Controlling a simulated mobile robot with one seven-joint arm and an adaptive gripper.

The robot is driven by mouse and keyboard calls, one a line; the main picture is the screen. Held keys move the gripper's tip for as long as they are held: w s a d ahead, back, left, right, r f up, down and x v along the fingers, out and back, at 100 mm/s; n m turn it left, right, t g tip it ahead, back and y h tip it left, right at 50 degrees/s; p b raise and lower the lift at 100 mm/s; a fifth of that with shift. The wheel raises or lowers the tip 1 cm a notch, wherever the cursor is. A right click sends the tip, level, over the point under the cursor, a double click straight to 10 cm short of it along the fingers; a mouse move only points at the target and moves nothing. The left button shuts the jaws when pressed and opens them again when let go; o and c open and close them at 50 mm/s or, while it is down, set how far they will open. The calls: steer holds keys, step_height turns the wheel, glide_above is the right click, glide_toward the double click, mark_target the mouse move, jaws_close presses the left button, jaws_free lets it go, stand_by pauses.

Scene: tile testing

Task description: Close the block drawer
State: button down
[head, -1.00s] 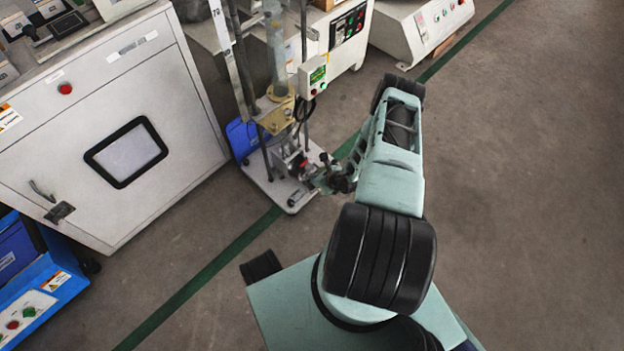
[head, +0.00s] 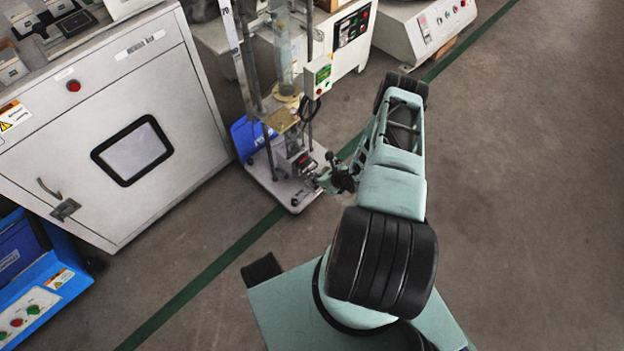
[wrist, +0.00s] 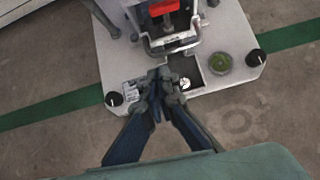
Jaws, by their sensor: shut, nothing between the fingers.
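The block drawer appears to be the pale metal frame with a bar-like front (wrist: 174,44) on the small test machine in the wrist view. A red block (wrist: 164,8) shows just above it. I cannot tell how far the drawer stands out. My gripper (wrist: 161,78) is shut and empty, with its fingertips just in front of the drawer's front; I cannot tell whether they touch it. In the head view my gripper (head: 322,180) is at the front of the machine's white base plate (head: 294,203), and the drawer is too small there to make out.
The base plate has black knobs at its front corners (wrist: 114,98) and a round green bubble level (wrist: 219,62). A large white cabinet (head: 70,140) stands left and a blue machine (head: 45,290) lower left. The floor to the right is clear.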

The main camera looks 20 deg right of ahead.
steer(key=p+v, duration=0.4)
steer(key=v, duration=0.7)
steer(key=shift+s+f, duration=0.25)
